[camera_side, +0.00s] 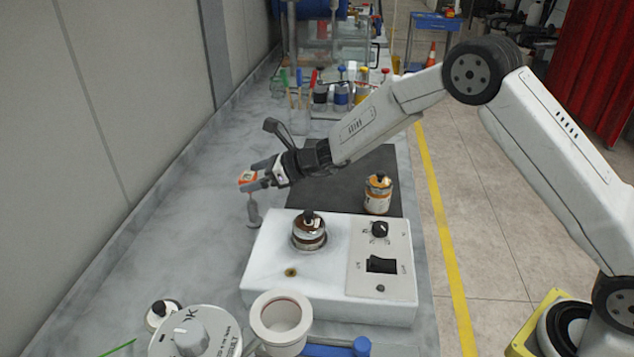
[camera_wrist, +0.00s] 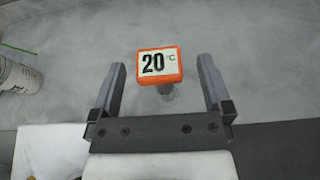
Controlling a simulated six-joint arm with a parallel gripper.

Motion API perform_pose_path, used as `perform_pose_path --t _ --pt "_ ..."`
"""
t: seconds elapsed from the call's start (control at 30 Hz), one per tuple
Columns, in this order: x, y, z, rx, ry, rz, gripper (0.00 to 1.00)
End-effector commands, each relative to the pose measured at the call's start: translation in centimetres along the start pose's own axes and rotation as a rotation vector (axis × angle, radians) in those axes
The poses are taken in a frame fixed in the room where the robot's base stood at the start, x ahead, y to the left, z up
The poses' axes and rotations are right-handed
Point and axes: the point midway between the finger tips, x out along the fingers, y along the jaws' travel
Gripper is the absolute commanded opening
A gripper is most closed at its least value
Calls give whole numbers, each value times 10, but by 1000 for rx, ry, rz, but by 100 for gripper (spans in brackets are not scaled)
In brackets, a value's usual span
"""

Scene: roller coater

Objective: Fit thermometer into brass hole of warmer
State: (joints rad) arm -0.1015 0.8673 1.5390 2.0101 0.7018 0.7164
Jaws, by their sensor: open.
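The thermometer (camera_side: 247,179) has an orange-framed display and a stem going down to a small grey foot on the bench. In the wrist view its display (camera_wrist: 160,63) reads 20 °C. My gripper (camera_side: 259,175) is open at the thermometer's head. In the wrist view the display lies between the two fingers, with a gap on each side. The warmer (camera_side: 262,256) is a white box with a dial and a switch. Its small brass hole (camera_side: 290,272) is on the top, empty, in front of a brown jar (camera_side: 309,238) seated in the warmer.
A second amber jar (camera_side: 377,195) stands behind the warmer on a dark mat (camera_side: 340,165). A white cup (camera_side: 281,320) and a round dial device (camera_side: 195,335) are in front. Several bottles (camera_side: 341,97) stand at the back. The bench left of the thermometer is clear.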

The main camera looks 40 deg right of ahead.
Motion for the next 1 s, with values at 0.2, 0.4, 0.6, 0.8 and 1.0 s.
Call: perform_pose_path --t 0.2,0.4,0.6,0.8,1.0 --pt "23 1 -1 0 1 1 100" --pt "35 1 -1 1 1 0 100" --pt "37 1 -1 1 1 -1 100" --pt "37 1 -1 1 1 -1 100" --pt "37 1 -1 1 1 -1 90"
